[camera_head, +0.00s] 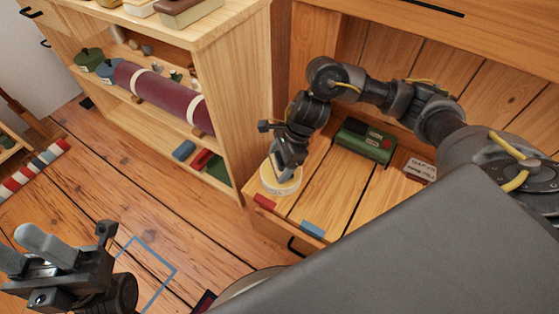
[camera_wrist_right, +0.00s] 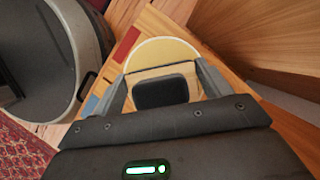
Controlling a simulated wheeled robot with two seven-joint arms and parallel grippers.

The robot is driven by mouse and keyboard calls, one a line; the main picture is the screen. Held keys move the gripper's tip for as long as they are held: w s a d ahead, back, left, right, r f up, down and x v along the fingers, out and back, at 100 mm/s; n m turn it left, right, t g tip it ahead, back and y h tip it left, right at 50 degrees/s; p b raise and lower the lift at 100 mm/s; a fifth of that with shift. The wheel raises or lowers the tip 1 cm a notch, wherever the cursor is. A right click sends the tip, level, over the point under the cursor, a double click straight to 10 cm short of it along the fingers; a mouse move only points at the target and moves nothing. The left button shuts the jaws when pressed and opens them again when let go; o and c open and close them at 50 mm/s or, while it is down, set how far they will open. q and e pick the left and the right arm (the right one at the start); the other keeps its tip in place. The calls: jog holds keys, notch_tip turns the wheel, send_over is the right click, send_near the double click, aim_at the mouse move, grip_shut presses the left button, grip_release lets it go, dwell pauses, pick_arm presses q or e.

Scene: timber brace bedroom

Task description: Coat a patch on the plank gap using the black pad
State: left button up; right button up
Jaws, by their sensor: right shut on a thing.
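My right gripper (camera_head: 285,165) is shut on the black pad (camera_wrist_right: 160,92), a dark square on a pale wooden block between the fingers in the right wrist view. A round pale-yellow disc or tin (camera_head: 281,181) sits directly below the gripper at the left corner of the planked surface; it also shows in the wrist view (camera_wrist_right: 163,49). I cannot tell whether the pad touches it. Dark plank gaps (camera_head: 357,203) run across the surface, with a red strip (camera_head: 264,202) and a blue strip (camera_head: 312,229) at the front edge. My left gripper (camera_head: 28,250) is empty and open at lower left.
A green box (camera_head: 364,141) and a small grey labelled block (camera_head: 420,169) stand at the back of the planks. A wooden shelf unit (camera_head: 240,90) rises close at left, holding a maroon roll (camera_head: 160,92). A blue outline (camera_head: 160,268) marks the floor.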

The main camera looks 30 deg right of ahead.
aim_at(279, 157)
jog(key=shift+f+b, duration=0.4)
jog(key=shift+f, duration=0.05)
dwell(1.7)
jog(key=shift+r+p, duration=0.6)
jog(key=shift+r, duration=0.2)
jog(key=shift+r+p, duration=2.05)
jog(key=shift+r, duration=0.7)
jog(key=shift+f, duration=0.1)
